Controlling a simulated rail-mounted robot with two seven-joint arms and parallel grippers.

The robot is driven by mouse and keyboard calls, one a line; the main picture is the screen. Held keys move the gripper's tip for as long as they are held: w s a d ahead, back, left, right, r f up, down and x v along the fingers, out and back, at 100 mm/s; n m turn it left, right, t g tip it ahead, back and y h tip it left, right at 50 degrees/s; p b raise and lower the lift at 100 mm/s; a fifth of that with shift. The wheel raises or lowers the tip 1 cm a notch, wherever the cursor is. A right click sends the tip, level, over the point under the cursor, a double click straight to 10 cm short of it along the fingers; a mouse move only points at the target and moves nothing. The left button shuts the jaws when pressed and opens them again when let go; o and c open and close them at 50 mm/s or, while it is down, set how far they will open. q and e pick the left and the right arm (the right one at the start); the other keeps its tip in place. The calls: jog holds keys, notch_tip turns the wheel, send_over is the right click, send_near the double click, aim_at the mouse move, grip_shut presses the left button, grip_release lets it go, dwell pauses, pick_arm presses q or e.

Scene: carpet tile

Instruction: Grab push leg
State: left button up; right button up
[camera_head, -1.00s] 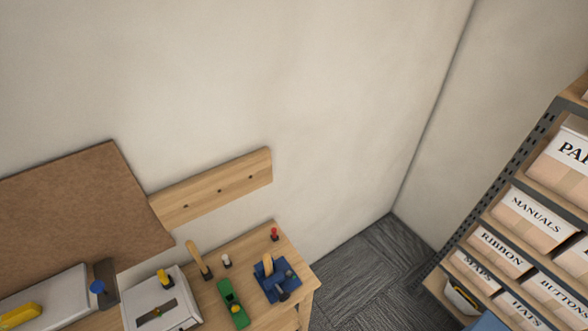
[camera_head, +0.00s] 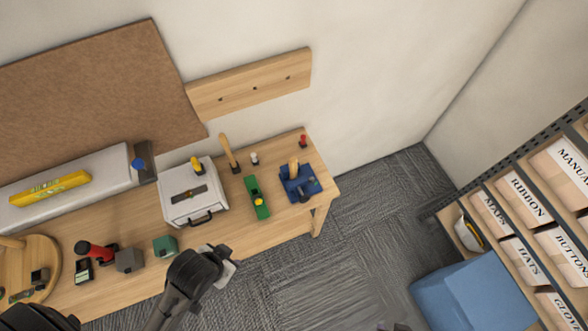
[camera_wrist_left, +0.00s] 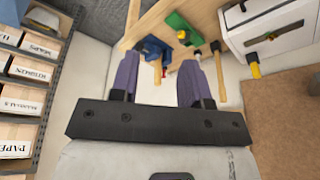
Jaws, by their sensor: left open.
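Nothing in view is marked as a push leg. In the head view my left arm comes up from the bottom in front of the bench. A small purple tip at the bottom edge may be my right gripper; its jaws cannot be made out.
A blue tool (camera_head: 298,184), a green plane (camera_head: 257,198) and a white case (camera_head: 192,192) stand on the bench. A shelf of labelled boxes (camera_head: 525,198) and a blue block (camera_head: 470,296) are at right. Grey carpet (camera_head: 375,215) lies clear between.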

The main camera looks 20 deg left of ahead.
pick_arm(q)
jog(key=shift+a, duration=0.1)
dwell(0.4)
jog(key=o, duration=0.4)
